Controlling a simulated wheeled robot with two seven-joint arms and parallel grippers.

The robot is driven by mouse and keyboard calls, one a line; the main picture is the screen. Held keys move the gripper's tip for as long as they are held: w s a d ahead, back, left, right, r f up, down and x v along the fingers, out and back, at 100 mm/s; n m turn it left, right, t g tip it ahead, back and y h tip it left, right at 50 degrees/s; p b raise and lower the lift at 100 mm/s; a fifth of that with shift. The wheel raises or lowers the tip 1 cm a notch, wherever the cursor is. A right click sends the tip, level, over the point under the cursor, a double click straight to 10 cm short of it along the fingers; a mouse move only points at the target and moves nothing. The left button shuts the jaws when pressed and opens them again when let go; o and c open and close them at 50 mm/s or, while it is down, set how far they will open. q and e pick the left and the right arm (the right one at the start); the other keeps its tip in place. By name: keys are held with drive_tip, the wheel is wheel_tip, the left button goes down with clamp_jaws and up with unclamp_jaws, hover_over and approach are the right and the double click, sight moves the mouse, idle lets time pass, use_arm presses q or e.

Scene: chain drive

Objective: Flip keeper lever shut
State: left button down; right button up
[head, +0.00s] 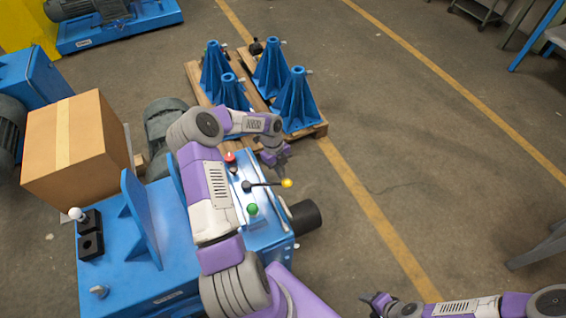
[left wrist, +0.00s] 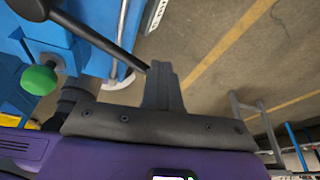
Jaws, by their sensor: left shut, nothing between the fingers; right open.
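A black lever (head: 265,184) with a yellow knob (head: 287,183) lies out to the right over the blue machine (head: 185,280). A red knob (head: 230,157) and a green knob (head: 252,209) stand near it. No label shows which is the keeper lever. My left gripper (head: 276,164) is shut and empty, just above the yellow knob in the head view. In the left wrist view the black rod (left wrist: 100,38) runs down to near my shut fingertips (left wrist: 162,70); contact cannot be told. The green knob (left wrist: 38,79) is at left. My right gripper (head: 377,303) is open at the bottom edge.
A cardboard box (head: 75,150) stands left of my left arm. A pallet (head: 318,130) with several blue stands (head: 296,100) is behind my left gripper. A lever with a white knob (head: 77,213) is at the machine's left.

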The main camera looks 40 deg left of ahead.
use_arm(q)
drive_tip(key=s+d+m+g+y+p, duration=0.1)
drive_tip(key=s+d+m+p, duration=0.2)
drive_tip(key=s+m, duration=0.2)
drive_tip(key=s+d+m+g+y+p, duration=0.1)
drive_tip(key=s+d+m+p, duration=0.2)
drive_tip(key=s+m, duration=0.3)
drive_tip(key=s, duration=0.2)
drive_tip(key=shift+s+g+p, duration=0.4)
drive_tip(key=shift+s+f, duration=0.1)
drive_tip(key=shift+s, duration=0.1)
drive_tip(key=p+v, duration=0.1)
drive_tip(key=v, duration=0.7)
drive_tip(key=shift+w+p, duration=0.3)
drive_tip(key=shift+p, duration=0.1)
drive_tip(key=shift+d+f, duration=0.1)
